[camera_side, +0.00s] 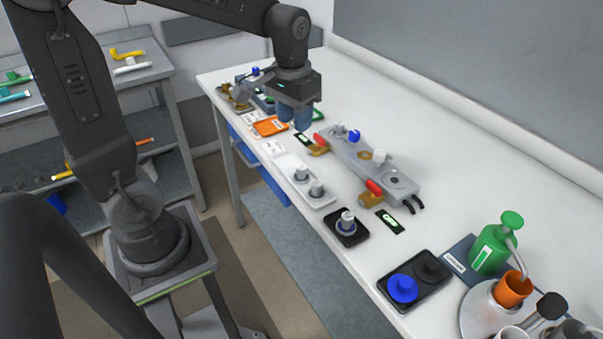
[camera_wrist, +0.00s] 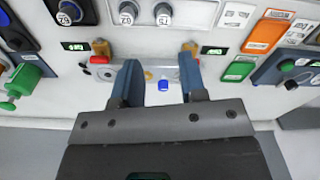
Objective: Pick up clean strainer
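No label I can read names the clean strainer. Candidates are two grey capped cylinders standing in a white tray (camera_side: 327,200), the back one (camera_side: 301,175) and the front one (camera_side: 316,188). They also show at the top of the wrist view, one left (camera_wrist: 128,14) and one right (camera_wrist: 163,14). A similar single cylinder (camera_side: 347,222) stands in a black tray (camera_side: 345,239); in the wrist view it is at top left (camera_wrist: 68,14). My gripper (camera_side: 294,124) is above the bench, with blue fingers pointing down. In the wrist view its fingers (camera_wrist: 157,78) are apart with nothing between them.
A grey fixture (camera_side: 405,187) with red-handled clamps lies beside the white tray. Orange (camera_side: 270,127) and green cards lie near my gripper. A black tray (camera_side: 430,286) with blue and black knobs and a green bottle (camera_side: 492,250) stand at the near end. The bench's wall side is clear.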

